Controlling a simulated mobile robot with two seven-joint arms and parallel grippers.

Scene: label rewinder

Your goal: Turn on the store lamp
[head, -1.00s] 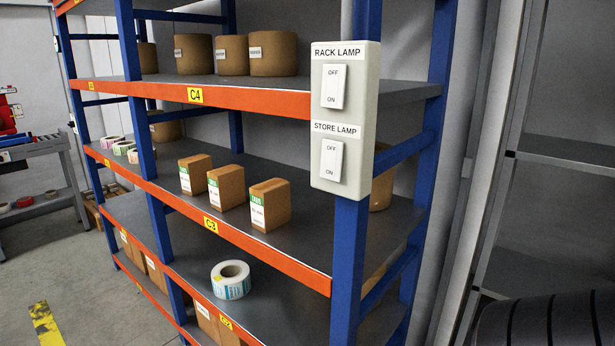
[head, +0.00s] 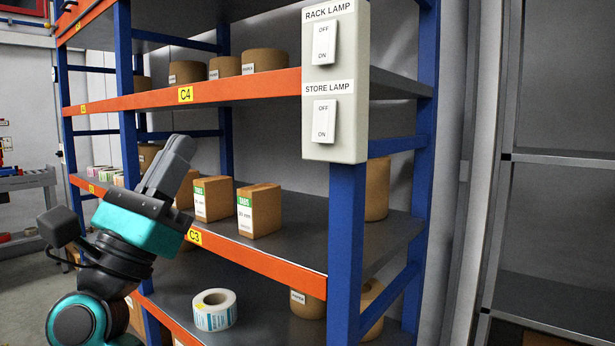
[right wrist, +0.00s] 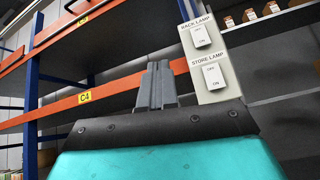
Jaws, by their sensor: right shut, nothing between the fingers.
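The store lamp switch (head: 324,121) is a white rocker marked OFF above and ON below, on the lower half of a pale switch box (head: 335,150) fixed to the blue rack post. The rack lamp switch (head: 324,42) sits above it. In the right wrist view the store lamp switch (right wrist: 214,77) shows beyond the fingers, to the right. My right gripper (head: 180,150) is shut and empty in front of the C4 and C3 shelves, left of the box and apart from it. Its shut fingers (right wrist: 156,85) also show in the right wrist view. My left gripper is out of view.
Cartons (head: 259,210) stand on the C3 shelf behind my right gripper, partly hidden by it. A label roll (head: 214,309) lies on the shelf below. The orange shelf beams (head: 250,258) and blue post (head: 345,250) are close by.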

